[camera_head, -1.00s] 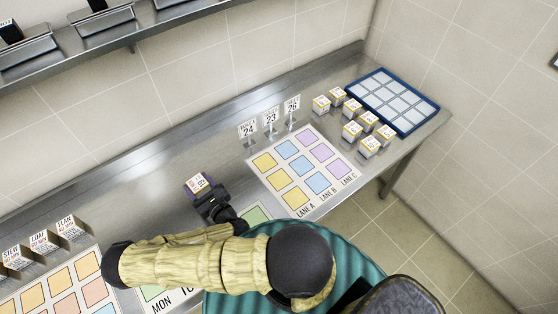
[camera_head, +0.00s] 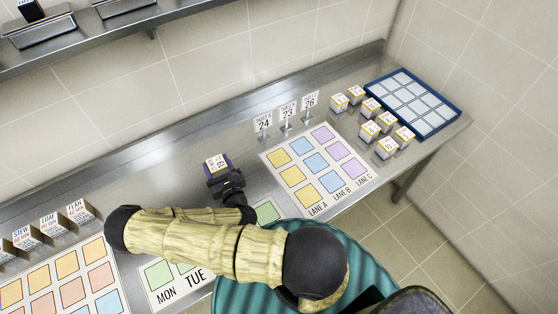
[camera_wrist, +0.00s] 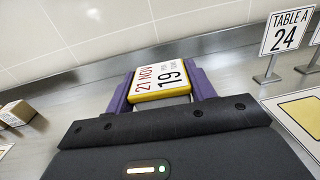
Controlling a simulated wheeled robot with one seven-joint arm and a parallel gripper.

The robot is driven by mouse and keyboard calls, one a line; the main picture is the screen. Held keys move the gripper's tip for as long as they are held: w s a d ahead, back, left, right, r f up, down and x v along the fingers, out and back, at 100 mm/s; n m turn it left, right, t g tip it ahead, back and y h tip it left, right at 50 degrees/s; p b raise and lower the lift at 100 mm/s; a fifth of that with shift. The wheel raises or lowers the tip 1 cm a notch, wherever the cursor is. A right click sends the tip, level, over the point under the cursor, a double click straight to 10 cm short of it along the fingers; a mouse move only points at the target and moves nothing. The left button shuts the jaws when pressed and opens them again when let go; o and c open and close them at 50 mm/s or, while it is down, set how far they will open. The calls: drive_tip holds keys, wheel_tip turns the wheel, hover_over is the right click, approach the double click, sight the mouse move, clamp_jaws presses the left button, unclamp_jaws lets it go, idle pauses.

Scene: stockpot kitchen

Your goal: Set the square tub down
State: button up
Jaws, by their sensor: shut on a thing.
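The square tub (camera_head: 216,162) has a white and yellow top printed with a date and number. In the wrist view the tub (camera_wrist: 160,78) sits between the two purple fingers of my gripper (camera_wrist: 162,92), which is shut on it. In the head view my gripper (camera_head: 222,173) holds the tub over the bare steel counter, left of the lane sheet (camera_head: 318,168). I cannot tell how high it is above the counter. The lane sheet has yellow, blue and purple squares, all empty.
Several small tubs (camera_head: 370,130) and a blue-edged tray (camera_head: 412,102) are at right. A MON/TUE sheet (camera_head: 168,289) and name-carded boxes (camera_head: 50,226) are at left. A shelf (camera_head: 95,38) hangs above.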

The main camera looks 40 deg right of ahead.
drive_tip(key=w+d+r+m+g+h+b, duration=0.1)
drive_tip(key=w+d+m+g+h+b, duration=0.15)
drive_tip(key=d+m+h+b, duration=0.3)
drive_tip(key=w+d+r+m+g+h+b, duration=0.1)
drive_tip(key=d+r+m+g+h+b, duration=0.1)
drive_tip(key=d+m+g+h+b, duration=0.35)
drive_tip(key=s+d+m+g+h+b, duration=0.4)
drive_tip(key=s+d+m+g+b, duration=0.2)
drive_tip(key=d+g+b, duration=0.4)
drive_tip(key=d+b, duration=0.1)
drive_tip(key=b, duration=0.2)
drive_tip(key=shift+d+r+g+h, duration=0.2)
drive_tip(key=shift+r+g+h, duration=0.15)
drive_tip(key=shift+g+h, duration=0.05)
drive_tip(key=shift+w+f+b, duration=0.1)
drive_tip(key=shift+f+b, duration=0.2)
drive_tip(key=shift+f, duration=2.85)
drive_tip(key=shift+f, duration=1.9)
drive_tip(key=shift+f, duration=0.2)
